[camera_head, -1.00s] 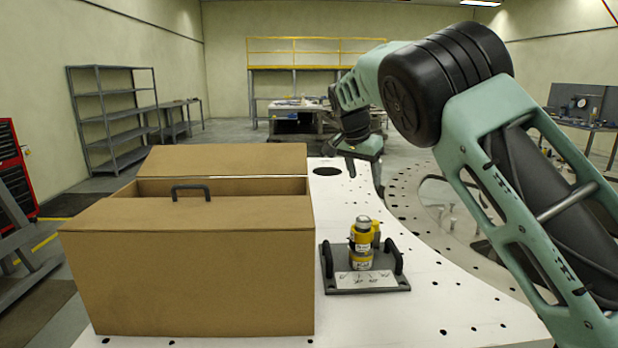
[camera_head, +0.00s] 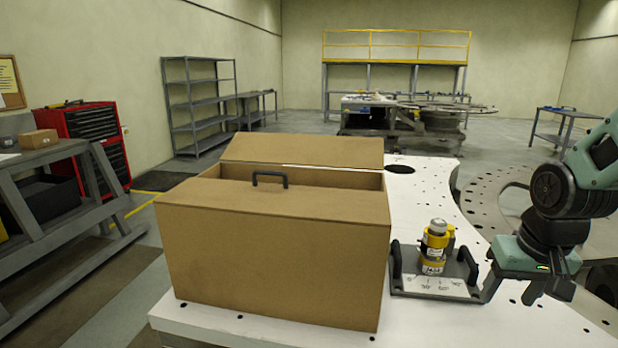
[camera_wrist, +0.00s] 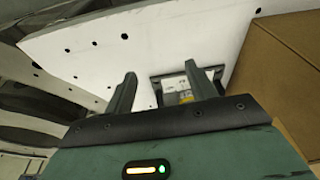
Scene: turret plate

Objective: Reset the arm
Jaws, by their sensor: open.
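My gripper (camera_head: 514,292) is at the right of the head view, beside the dark tray's right side, with my arm folded above it. In the wrist view my gripper (camera_wrist: 163,92) shows two dark fingers spread apart with nothing held between them. The dark tray (camera_head: 408,281) with two upright handles sits on the white plate and carries a yellow and silver cylinder (camera_head: 433,256) and a white label. In the wrist view the tray (camera_wrist: 158,82) lies beyond the fingers, partly hidden by them.
A large cardboard box (camera_head: 270,260) with a dark handle and an open flap stands left of the tray on the white plate (camera_head: 300,335). A grey workbench (camera_head: 60,215) and a red tool cabinet (camera_head: 98,135) are at left. The plate has several holes.

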